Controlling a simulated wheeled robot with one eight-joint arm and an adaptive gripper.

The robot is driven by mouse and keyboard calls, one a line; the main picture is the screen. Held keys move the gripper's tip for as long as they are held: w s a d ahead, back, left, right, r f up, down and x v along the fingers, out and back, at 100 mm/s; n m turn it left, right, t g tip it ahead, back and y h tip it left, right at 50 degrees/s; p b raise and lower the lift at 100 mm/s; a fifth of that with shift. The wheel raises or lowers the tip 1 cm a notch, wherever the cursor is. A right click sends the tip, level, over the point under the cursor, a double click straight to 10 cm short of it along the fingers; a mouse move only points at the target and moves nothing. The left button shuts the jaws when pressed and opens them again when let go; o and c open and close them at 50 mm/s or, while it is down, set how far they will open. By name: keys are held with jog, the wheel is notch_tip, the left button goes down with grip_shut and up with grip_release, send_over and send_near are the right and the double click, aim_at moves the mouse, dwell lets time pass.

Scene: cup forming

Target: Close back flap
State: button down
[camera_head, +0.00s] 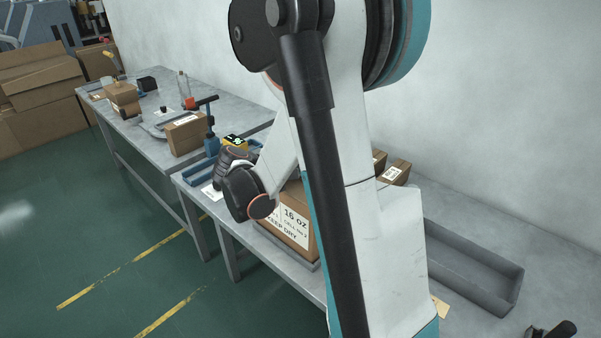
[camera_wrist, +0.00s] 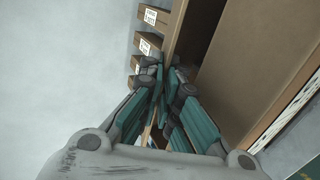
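The brown carton (camera_head: 288,222) stands on the near table, with labels reading "16 oz" and "keep dry" on its side. My arm hides much of its top and back in the head view. In the wrist view the carton (camera_wrist: 262,62) has a dark opening beside a narrow upright flap (camera_wrist: 178,25), seen nearly edge-on. My gripper (camera_wrist: 163,72) is at this flap, its teal fingers close together on either side of the flap's lower visible end. I cannot tell whether they press on it. In the head view the fingers are hidden.
Small labelled boxes (camera_head: 396,172) stand behind the carton near the wall; several show in the wrist view (camera_wrist: 150,44). A grey tray (camera_head: 470,265) lies to the right. A blue tool (camera_head: 210,135) and a tape dispenser stand left of the carton. The green floor in front is clear.

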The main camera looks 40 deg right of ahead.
jog(key=c, duration=1.8)
grip_release()
jog(key=shift+c, duration=0.2)
